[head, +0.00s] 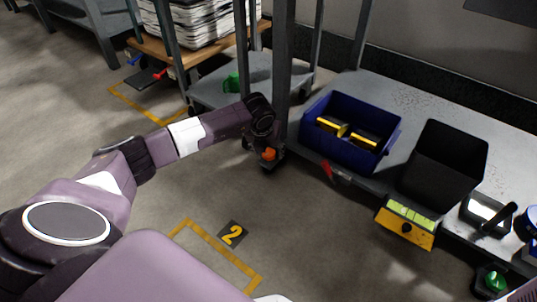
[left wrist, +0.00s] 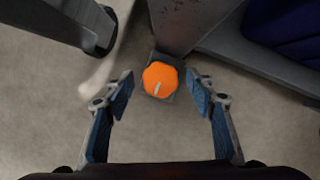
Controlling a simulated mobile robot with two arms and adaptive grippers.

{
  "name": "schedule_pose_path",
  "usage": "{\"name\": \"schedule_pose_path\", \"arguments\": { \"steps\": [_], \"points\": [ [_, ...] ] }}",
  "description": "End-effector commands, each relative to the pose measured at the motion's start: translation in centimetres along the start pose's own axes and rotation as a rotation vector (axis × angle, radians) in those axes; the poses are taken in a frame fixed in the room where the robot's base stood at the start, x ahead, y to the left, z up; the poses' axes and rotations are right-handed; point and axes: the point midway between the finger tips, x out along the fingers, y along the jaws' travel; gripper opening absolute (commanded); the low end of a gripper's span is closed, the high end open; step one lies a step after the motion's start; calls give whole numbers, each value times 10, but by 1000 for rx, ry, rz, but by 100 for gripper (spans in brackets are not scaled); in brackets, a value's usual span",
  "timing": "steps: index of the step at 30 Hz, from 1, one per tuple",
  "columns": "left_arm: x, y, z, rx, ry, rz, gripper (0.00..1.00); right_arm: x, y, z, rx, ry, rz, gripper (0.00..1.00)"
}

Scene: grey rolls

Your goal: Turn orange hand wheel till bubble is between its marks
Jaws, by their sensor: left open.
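The orange hand wheel (left wrist: 160,76) shows from above in the left wrist view, with a pale line on its top. It also shows small and partly hidden in the head view (head: 268,154), low at the foot of a grey post. My left gripper (left wrist: 158,84) is open, its blue-padded fingers on either side of the wheel with a gap at each side. In the head view the left gripper (head: 262,143) is dark and partly hidden by its own wrist. A yellow level (head: 405,232) with a green vial (head: 411,214) hangs at the shelf edge. The bubble is too small to place. My right gripper is out of view.
The grey post (head: 283,70) rises close by the left gripper. On the grey shelf are a blue bin (head: 375,118) with yellow-and-black items and a black bin (head: 443,165). A red lever (head: 332,172) and a green knob (head: 495,280) sit along its edge. The floor in front is clear.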

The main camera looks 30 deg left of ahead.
Motion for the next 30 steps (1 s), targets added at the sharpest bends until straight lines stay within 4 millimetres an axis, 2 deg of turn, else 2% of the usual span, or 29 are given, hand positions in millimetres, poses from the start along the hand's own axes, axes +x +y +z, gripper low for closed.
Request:
{"name": "schedule_pose_path", "arguments": {
  "steps": [8,19,30],
  "points": [
    [1,0,0,1,0,-1,51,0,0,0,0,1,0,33],
    [1,0,0,1,0,-1,11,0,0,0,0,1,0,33],
    [-1,1,0,54,2,-23,10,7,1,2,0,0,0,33]
  ]
}}
